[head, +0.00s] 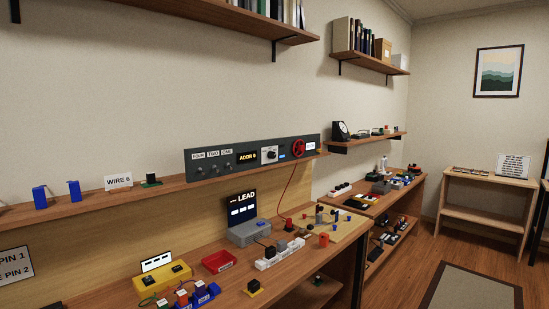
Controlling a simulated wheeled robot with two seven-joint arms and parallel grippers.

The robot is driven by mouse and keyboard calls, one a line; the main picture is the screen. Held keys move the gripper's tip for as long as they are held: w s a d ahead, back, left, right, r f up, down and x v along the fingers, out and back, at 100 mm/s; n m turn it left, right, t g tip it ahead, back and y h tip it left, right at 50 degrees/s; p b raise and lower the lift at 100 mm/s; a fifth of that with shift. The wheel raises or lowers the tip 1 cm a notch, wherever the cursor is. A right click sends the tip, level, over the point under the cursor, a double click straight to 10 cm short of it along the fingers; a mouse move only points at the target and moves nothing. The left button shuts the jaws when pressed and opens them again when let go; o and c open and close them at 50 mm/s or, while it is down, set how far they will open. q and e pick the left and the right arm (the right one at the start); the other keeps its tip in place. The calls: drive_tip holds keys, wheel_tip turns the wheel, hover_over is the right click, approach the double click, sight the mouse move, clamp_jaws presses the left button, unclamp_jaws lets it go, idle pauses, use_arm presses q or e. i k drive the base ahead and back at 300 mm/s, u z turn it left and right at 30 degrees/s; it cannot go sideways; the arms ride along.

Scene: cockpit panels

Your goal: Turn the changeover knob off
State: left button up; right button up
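A long dark grey panel (230,170) stands on the shelf above the workbench. It carries a knob on a white plate (269,154), a red round wheel-like part (298,148), and a display reading "ADDR" (247,157). Several small switches (213,170) sit under labels at its left end. I cannot read the word changeover anywhere, so I cannot tell for sure which part is the changeover knob. The knob's pointer direction is too small to tell. Neither of my grippers is in view.
The workbench (232,284) below holds a grey box with a "LEAD" screen (242,207), a red tray (219,262), a yellow box (162,280) and a white power strip (280,254). A red cable (289,195) hangs below the panel. Open floor (425,240) lies at the right.

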sight(271, 154)
drive_tip(key=z, duration=0.3)
drive_tip(key=i, duration=0.3)
drive_tip(key=z, duration=1.25)
drive_tip(key=i, duration=1.45)
drive_tip(key=u, duration=0.75)
drive_tip(key=i, duration=0.5)
drive_tip(key=u, duration=0.45)
